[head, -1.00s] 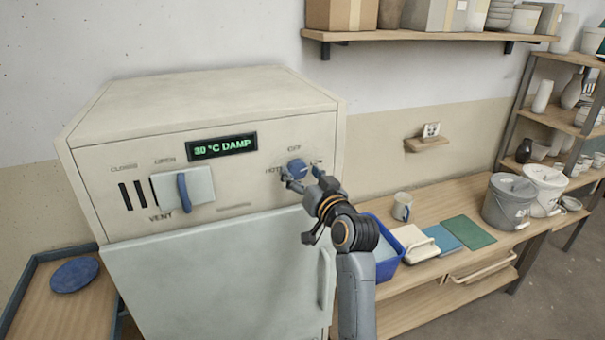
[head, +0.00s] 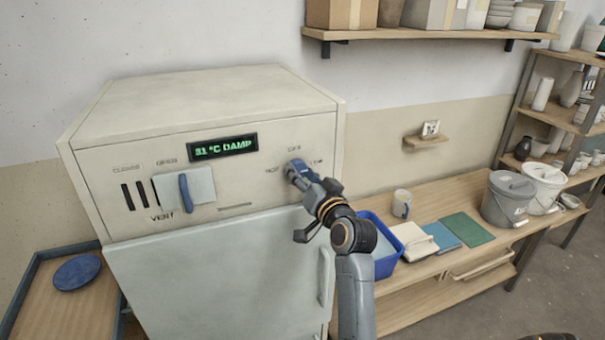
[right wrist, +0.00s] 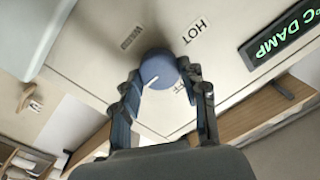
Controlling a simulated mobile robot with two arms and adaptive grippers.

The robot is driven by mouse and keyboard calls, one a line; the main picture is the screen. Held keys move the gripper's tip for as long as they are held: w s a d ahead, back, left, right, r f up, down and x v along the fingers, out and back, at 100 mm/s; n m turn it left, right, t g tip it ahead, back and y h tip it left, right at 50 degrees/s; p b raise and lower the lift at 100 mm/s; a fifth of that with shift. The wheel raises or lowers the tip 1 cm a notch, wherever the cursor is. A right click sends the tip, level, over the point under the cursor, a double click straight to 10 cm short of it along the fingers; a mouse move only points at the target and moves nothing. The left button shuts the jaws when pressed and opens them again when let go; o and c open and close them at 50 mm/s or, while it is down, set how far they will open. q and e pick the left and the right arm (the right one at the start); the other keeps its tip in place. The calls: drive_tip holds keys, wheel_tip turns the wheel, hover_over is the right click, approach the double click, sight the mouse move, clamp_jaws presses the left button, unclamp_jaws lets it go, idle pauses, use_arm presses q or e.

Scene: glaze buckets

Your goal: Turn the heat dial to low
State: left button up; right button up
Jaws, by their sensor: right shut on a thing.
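The heat dial is a round blue knob (head: 294,165) on the right of the cream cabinet's front panel. In the head view OFF is above it and HOT is to its left; the label to its right is too small to read. My right gripper (head: 301,174) is shut on the dial from the front, its fingers on either side. The right wrist view shows the dial (right wrist: 157,69) between the fingertips. Its white pointer line aims down-left there, away from HOT and left of the part-hidden OFF. Any label at its tip is hidden.
The green display (head: 222,147) reads 31 °C DAMP. A blue vent handle (head: 185,193) is left of the dial. The cabinet door (head: 215,270) is shut below. A blue bin (head: 386,266) and a bench (head: 440,196) with a mug and buckets stand at right.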

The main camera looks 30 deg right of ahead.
drive_tip(key=o, duration=1.1)
drive_tip(key=shift+o, duration=0.2)
drive_tip(key=s+a, duration=0.2)
drive_tip(key=s, duration=0.9)
drive_tip(key=shift+s, duration=0.4)
drive_tip(key=shift+f, duration=0.15)
